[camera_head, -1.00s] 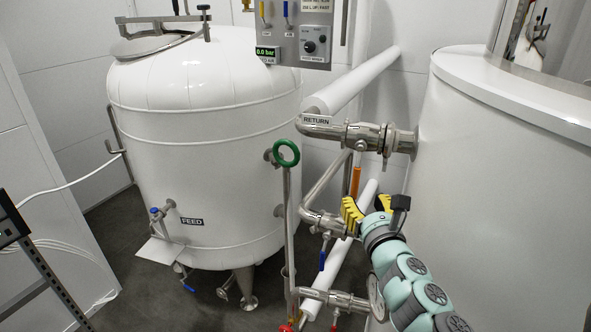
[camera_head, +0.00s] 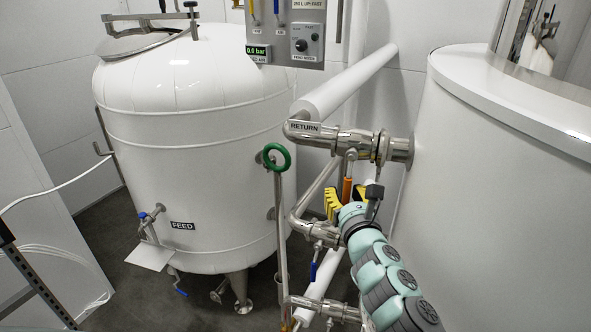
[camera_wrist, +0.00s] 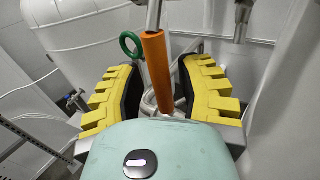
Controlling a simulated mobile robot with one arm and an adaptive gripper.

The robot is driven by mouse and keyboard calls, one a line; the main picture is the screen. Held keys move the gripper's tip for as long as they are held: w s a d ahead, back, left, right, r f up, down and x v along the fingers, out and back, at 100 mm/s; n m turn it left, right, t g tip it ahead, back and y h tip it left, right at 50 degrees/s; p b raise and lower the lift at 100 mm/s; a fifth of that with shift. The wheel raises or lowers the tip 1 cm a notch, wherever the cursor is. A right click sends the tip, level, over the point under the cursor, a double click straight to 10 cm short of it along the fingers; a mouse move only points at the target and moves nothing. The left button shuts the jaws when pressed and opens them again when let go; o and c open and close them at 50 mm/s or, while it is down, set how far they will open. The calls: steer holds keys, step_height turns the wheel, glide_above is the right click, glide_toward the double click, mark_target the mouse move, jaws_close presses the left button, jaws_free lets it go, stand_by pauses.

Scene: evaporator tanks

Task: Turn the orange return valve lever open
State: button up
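The orange return valve lever (camera_head: 347,189) hangs down from the steel return pipe (camera_head: 350,141), below the RETURN label (camera_head: 305,126). In the wrist view the orange lever (camera_wrist: 157,72) stands upright in the picture, between the two yellow-padded fingers of my gripper (camera_wrist: 160,97). The fingers are spread with a gap on each side of the lever, and I see no contact. In the head view my gripper (camera_head: 345,200) is just below and around the lever's lower end, partly hidden by my arm.
A green round handwheel (camera_head: 277,157) on a thin vertical pipe is left of the lever. A blue-handled valve (camera_head: 313,271) sits below. The large white tank (camera_head: 520,210) is close on the right. The feed tank (camera_head: 190,120) stands at the left.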

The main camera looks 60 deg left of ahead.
jaws_close()
steer(key=shift+a+f+b, duration=0.15)
steer(key=shift+a+b, duration=0.05)
steer(key=shift+b, duration=0.5)
